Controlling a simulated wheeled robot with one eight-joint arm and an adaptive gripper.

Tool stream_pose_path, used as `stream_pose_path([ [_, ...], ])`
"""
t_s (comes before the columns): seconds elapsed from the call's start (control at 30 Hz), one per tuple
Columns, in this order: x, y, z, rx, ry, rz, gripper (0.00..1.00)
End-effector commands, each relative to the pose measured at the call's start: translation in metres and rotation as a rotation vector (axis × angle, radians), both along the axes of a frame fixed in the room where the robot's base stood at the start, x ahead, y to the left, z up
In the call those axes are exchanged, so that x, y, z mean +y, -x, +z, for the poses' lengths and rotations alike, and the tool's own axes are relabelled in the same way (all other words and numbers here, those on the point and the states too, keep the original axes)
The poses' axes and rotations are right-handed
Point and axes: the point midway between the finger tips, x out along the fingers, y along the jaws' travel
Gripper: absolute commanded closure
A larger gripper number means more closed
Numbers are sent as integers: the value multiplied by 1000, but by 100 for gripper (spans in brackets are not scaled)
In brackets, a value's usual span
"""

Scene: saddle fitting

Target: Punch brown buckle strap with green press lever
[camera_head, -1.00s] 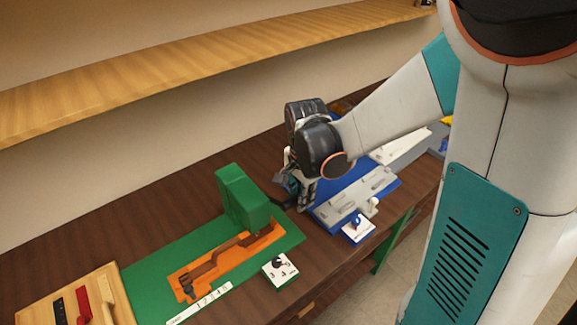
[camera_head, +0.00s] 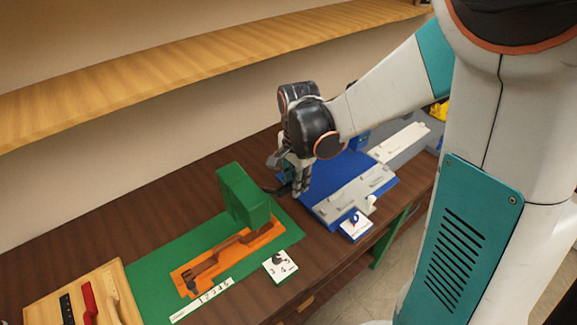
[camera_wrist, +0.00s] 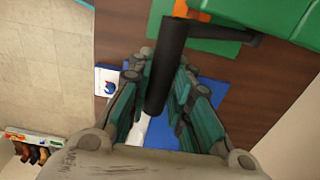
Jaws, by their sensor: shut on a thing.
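The green press (camera_head: 243,197) stands on a green mat (camera_head: 150,262). The brown buckle strap (camera_head: 212,262) lies on the orange bed (camera_head: 243,256), its far end reaching under the press head. In the wrist view, the press's dark lever (camera_wrist: 172,50) ends in a black bar that runs down between my fingers. The green press body shows at the upper right there. My gripper (camera_wrist: 158,90) is shut on this black bar. In the head view, my gripper (camera_head: 300,182) is just right of the press, and the grip itself is partly hidden.
A white numbered card with a dark knob (camera_head: 280,267) and a numbered strip (camera_head: 202,300) lie by the orange bed. A wooden tray with coloured straps (camera_head: 85,296) is at the lower left. A blue station with grey blocks (camera_head: 355,192) stands right of my gripper. A shelf runs above.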

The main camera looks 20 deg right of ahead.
Motion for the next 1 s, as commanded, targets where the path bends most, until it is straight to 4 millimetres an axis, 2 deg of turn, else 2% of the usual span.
stream_pose_path([
  [0.3, 4, -14, 13, -1, 0, 0, 94],
  [0.8, 11, -32, 23, -5, -2, 1, 94],
  [1.0, 13, -38, 26, -7, -2, 1, 83],
])
